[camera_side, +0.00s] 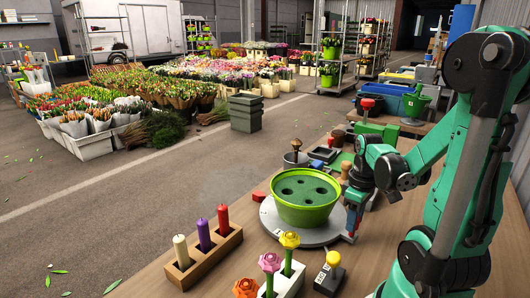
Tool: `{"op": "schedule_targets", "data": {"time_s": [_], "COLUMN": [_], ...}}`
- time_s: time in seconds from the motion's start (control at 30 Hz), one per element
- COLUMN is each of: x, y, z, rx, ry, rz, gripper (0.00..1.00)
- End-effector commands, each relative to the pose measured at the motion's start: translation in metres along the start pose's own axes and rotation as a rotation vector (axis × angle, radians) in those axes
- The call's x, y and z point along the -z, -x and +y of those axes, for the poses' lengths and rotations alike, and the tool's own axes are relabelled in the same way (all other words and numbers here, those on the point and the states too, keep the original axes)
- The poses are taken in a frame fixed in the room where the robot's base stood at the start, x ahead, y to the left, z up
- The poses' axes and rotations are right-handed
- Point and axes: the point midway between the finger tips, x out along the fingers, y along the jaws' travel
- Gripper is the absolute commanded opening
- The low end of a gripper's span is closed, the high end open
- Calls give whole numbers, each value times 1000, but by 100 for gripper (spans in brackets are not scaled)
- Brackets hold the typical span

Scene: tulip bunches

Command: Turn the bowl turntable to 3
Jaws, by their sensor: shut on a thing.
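The bowl (304,212) is lime green with a dark green top that has several round holes. It sits upright on the grey round turntable (287,237). A small pale mark (263,213) shows at the turntable's left edge, too small to read surely. My gripper (352,228) points down at the turntable's right rim, beside the bowl. It is shut on what looks like the turntable's handle, beside a small red part; the grip itself is mostly hidden by the fingers.
A wooden block (205,258) with white, purple and red candles stands at the left. A white holder (287,282) with flower-topped stems and a black block with a yellow knob (333,259) stand in front. Dark trays and a wooden knob lie behind the bowl.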

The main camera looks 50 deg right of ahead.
Motion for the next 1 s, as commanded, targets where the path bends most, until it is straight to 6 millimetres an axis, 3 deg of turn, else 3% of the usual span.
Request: {"op": "schedule_targets", "data": {"time_s": [0.3, 0.77, 0.8, 0.9, 1.0], "x": [1, 2, 2, 2, 2], "y": [0, 0, 0, 0, 0], "z": [11, 12, 12, 12, 12], "rx": [0, 1, 1, 1, 1], "ry": [94, 106, 106, 106, 105], "rz": [3, 4, 5, 4, 3], "gripper": [0, 0, 39, 62, 62]}}
